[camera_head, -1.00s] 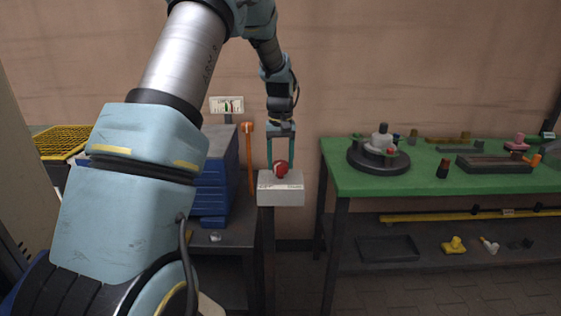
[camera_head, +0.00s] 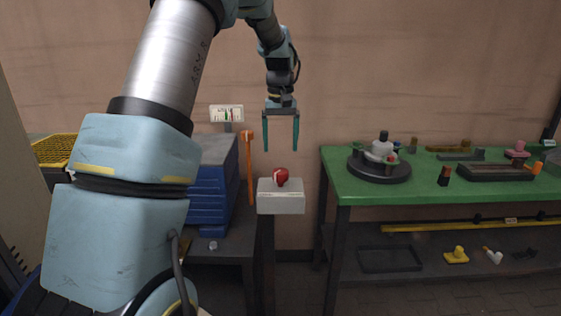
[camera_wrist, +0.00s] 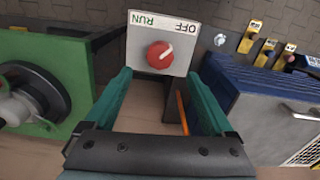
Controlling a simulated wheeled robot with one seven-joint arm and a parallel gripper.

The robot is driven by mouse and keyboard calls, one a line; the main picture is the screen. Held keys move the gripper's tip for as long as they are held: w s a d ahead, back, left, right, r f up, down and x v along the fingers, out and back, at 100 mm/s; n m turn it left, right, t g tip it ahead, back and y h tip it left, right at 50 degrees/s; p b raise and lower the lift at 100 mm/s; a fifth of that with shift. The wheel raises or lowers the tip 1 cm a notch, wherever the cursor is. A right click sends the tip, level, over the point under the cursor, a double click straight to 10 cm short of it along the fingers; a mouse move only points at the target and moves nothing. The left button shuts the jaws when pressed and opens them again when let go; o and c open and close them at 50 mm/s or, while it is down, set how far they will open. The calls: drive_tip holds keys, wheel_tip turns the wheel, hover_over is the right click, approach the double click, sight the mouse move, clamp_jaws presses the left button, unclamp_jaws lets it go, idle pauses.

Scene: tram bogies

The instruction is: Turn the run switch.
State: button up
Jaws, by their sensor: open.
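The run switch is a red round knob (camera_head: 281,177) with a white pointer mark, on top of a pale grey box (camera_head: 281,197) on a dark post. In the wrist view the knob (camera_wrist: 160,55) sits on a plate with a green RUN label at the left and an OFF label at the right, both upside down. The white mark points up and right, toward the OFF side. My gripper (camera_head: 281,149) is open and empty, with its teal fingers pointing down above the knob, apart from it. In the wrist view the knob lies beyond the fingertips, between their lines.
A green table (camera_head: 336,184) with a round dark fixture (camera_head: 379,168) and several small parts stands to the right. Blue drawers (camera_head: 212,190) and an orange-handled tool (camera_head: 249,170) are close on the left. A small sign (camera_head: 227,113) stands behind. Space above the box is free.

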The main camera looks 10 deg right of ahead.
drive_tip(key=shift+r, duration=1.3)
